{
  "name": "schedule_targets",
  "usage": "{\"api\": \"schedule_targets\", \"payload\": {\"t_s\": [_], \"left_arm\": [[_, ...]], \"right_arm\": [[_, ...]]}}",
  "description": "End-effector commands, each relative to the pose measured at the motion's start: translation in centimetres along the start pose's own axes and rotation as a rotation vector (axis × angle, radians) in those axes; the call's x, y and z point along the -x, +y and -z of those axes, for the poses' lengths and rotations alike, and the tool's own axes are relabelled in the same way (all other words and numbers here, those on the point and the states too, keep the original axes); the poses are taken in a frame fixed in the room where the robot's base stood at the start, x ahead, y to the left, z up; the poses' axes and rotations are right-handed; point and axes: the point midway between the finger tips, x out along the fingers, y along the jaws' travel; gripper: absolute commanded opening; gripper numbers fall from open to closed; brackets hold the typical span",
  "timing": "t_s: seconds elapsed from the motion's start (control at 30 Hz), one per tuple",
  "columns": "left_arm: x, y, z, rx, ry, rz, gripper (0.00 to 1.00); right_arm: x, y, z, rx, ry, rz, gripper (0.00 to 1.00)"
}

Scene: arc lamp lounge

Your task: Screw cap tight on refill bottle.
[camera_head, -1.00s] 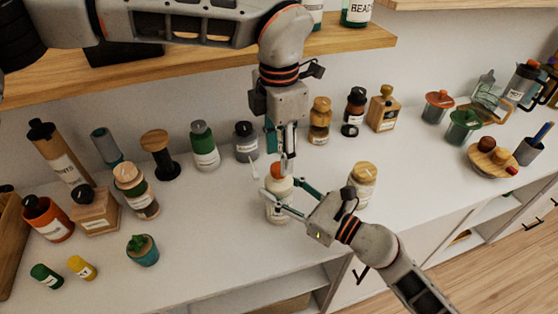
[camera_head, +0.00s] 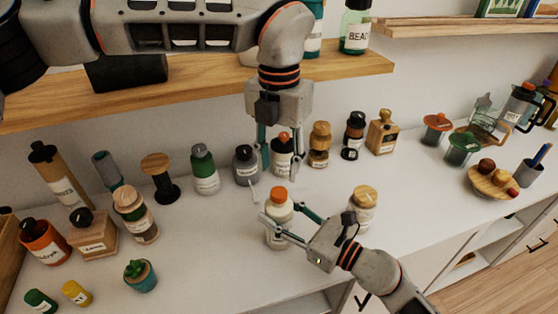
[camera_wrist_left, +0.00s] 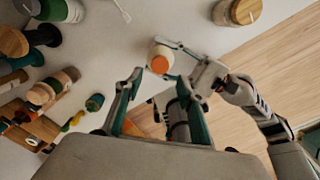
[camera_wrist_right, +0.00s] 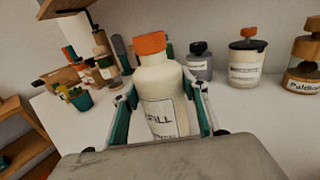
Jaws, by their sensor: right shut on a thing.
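The white refill bottle (camera_head: 278,234) stands upright on the white counter (camera_head: 215,255) with an orange cap (camera_head: 279,194) on its neck. My right gripper (camera_head: 279,226) is shut around the bottle's body; the right wrist view shows the bottle (camera_wrist_right: 162,85) between its fingers, with the label partly visible and the orange cap (camera_wrist_right: 150,43) on top. My left gripper (camera_head: 279,172) is open and empty, above and apart from the cap. The left wrist view shows the cap (camera_wrist_left: 159,65) beyond the open fingers. Whether the cap is tight cannot be told.
A white jar with an orange lid (camera_head: 284,158) stands behind my left gripper. A wooden-lidded jar (camera_head: 363,207) stands right of the bottle. Several bottles line the back, beneath a wooden shelf (camera_head: 210,85). A small plant (camera_head: 140,275) stands at front left.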

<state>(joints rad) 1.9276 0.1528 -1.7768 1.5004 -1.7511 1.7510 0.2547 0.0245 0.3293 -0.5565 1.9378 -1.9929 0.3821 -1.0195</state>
Motion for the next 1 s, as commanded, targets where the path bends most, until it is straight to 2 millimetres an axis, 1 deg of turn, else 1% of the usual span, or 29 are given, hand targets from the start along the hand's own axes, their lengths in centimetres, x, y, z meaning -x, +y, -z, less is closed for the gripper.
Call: {"api": "schedule_targets", "payload": {"t_s": [0.1, 0.33, 0.47, 0.57, 0.9, 1.0], "left_arm": [[0.1, 0.0, 0.0, 0.027, -0.001, 0.0, 0.39], [0.1, 0.0, 0.0, 0.026, -0.001, 0.0, 0.39], [-0.3, 0.0, 0.0, 0.025, 0.001, 0.0, 0.39], [-1.3, 0.0, 0.1, 0.026, 0.004, 0.001, 0.39], [-6.1, 0.0, 0.0, 0.025, 0.002, 0.001, 0.39], [-7.1, 0.0, 0.0, 0.025, 0.002, 0.001, 0.39]], "right_arm": [[0.0, 0.0, 0.1, -0.001, 0.001, 0.0, 0.0], [0.0, 0.0, 0.1, -0.001, 0.001, 0.0, 0.0], [0.0, 0.0, 0.1, -0.001, 0.001, 0.0, 0.0], [0.0, 0.0, 0.1, -0.001, 0.001, 0.0, 0.0], [0.0, 0.0, 0.1, -0.001, 0.001, 0.0, 0.0], [0.0, 0.0, 0.1, -0.001, 0.001, 0.0, 0.0]]}}
